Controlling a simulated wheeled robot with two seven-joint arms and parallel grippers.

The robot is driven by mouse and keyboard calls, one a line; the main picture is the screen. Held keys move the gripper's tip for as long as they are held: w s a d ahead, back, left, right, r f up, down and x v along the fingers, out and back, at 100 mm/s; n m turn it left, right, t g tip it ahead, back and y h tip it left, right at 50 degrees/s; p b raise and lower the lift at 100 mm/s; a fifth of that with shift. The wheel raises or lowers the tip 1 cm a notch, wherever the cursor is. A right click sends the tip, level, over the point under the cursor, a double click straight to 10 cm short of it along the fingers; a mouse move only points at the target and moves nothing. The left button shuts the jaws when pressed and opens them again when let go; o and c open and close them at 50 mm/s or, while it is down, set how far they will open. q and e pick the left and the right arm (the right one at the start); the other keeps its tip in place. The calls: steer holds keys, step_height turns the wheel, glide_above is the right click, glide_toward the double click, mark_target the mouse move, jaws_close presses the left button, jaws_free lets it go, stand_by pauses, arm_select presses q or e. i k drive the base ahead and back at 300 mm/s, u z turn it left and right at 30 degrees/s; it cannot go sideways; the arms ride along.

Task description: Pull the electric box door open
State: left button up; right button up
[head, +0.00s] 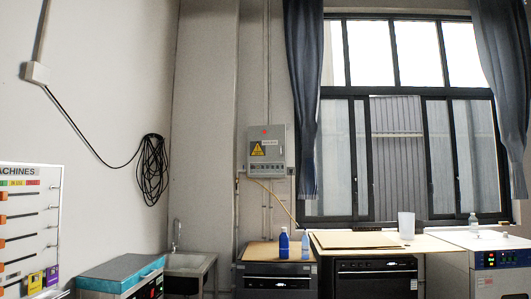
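The electric box (267,151) is a grey metal case on the back wall, left of the window. Its door (266,149) carries a yellow warning triangle and a small red mark and looks closed. Pipes run up and down the wall behind it, and a yellowish hose leaves from below it. Neither of my grippers shows in the head view.
Below the box, a black oven (278,280) carries a blue bottle (284,243). A second dark oven (375,280) stands right of it, and a white machine (485,265) at far right. A sink (190,263) and teal-topped unit (122,272) stand left.

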mark_target(267, 144)
steer(key=u, duration=0.15)
steer(key=i, duration=2.95)
steer(key=z, duration=0.7)
steer(key=i, duration=1.35)
steer(key=z, duration=0.4)
